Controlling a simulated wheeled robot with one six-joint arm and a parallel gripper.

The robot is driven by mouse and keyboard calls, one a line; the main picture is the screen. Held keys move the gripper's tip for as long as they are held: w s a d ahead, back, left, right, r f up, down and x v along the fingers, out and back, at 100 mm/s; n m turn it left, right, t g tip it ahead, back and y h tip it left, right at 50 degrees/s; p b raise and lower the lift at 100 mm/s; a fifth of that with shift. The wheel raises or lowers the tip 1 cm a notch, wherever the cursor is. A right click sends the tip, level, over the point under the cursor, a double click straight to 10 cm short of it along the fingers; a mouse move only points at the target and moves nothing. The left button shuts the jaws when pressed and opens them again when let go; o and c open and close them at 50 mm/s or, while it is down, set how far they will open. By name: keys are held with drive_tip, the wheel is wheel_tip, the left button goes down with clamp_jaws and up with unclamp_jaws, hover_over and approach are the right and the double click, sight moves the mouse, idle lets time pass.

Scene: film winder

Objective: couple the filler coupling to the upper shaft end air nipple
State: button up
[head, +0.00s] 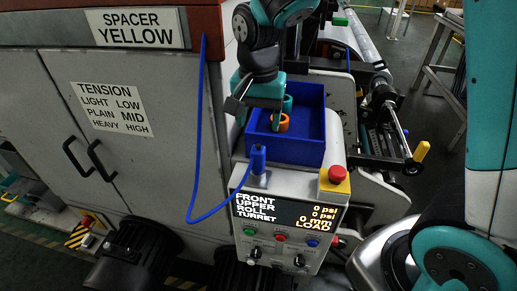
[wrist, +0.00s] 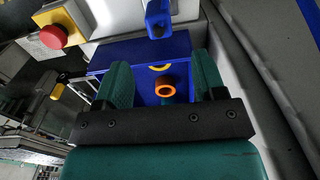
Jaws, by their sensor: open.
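The filler coupling (head: 258,158) looks to be the blue piece standing upright on top of the control box, with a blue hose joined to it. It also shows at the top of the wrist view (wrist: 157,18). My gripper (head: 263,112) is open over the blue tray behind the coupling, apart from the coupling. In the wrist view my gripper's two teal fingers (wrist: 162,66) stand apart, with an orange ring (wrist: 166,90) seen between them. A roller shaft (head: 392,113) lies at the right in the head view. I cannot make out the air nipple on it.
The blue tray (head: 314,145) holds the orange ring. A red stop button (head: 337,174) on a yellow box stands right of the coupling. The blue hose (head: 200,120) hangs down the cabinet's right edge. A yellow handle (head: 421,151) juts out at the right.

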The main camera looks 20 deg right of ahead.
sight(259, 146)
wheel_tip(259, 146, down, 11)
drive_tip(key=shift+f+p, duration=0.15)
drive_tip(key=shift+p, duration=0.55)
drive_tip(key=shift+c, duration=0.2)
drive_tip(key=c, duration=1.1)
drive_tip(key=shift+o, duration=0.2)
drive_tip(key=shift+r, duration=0.25)
drive_tip(key=shift+r+p, duration=1.2)
drive_tip(key=shift+p, duration=0.05)
drive_tip(key=shift+r, duration=0.1)
drive_tip(key=shift+r+p, duration=1)
drive_tip(key=shift+r, duration=0.05)
